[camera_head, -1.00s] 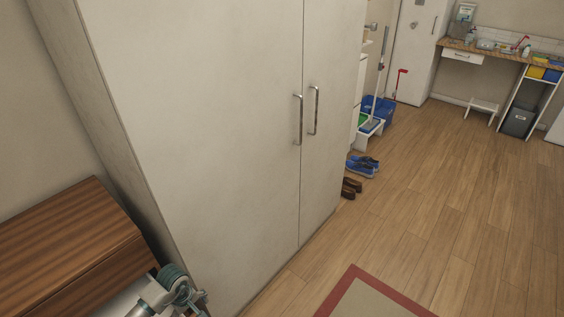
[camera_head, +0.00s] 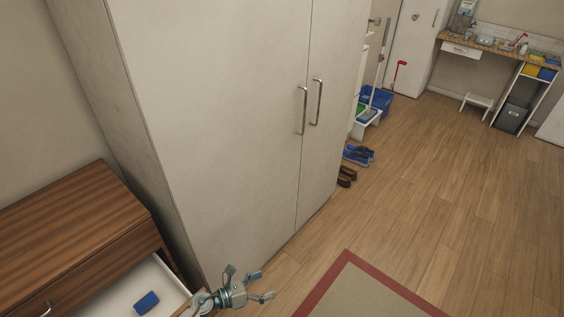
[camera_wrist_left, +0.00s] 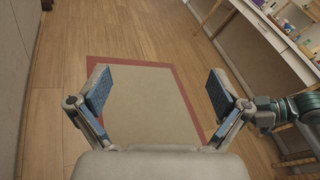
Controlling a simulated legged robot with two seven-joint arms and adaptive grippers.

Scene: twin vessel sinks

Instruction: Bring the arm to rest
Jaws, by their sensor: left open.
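My left gripper (camera_head: 258,284) shows at the bottom of the head view, in front of the base of the tall pale cabinet and beside an open drawer. Its fingers are spread. In the left wrist view the left gripper (camera_wrist_left: 160,92) is open, with two blue-padded fingers wide apart and nothing between them. Beyond them lies the floor mat. Part of a teal and grey arm of mine enters at the right of the wrist view. No right gripper can be made out.
The wooden dresser (camera_head: 70,220) has an open white drawer (camera_head: 103,296) with a blue item (camera_head: 147,302) in it. The tall cabinet (camera_head: 220,120) is shut. Shoes (camera_head: 358,154) stand past it. A red-bordered mat (camera_head: 365,290) lies on open wooden floor.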

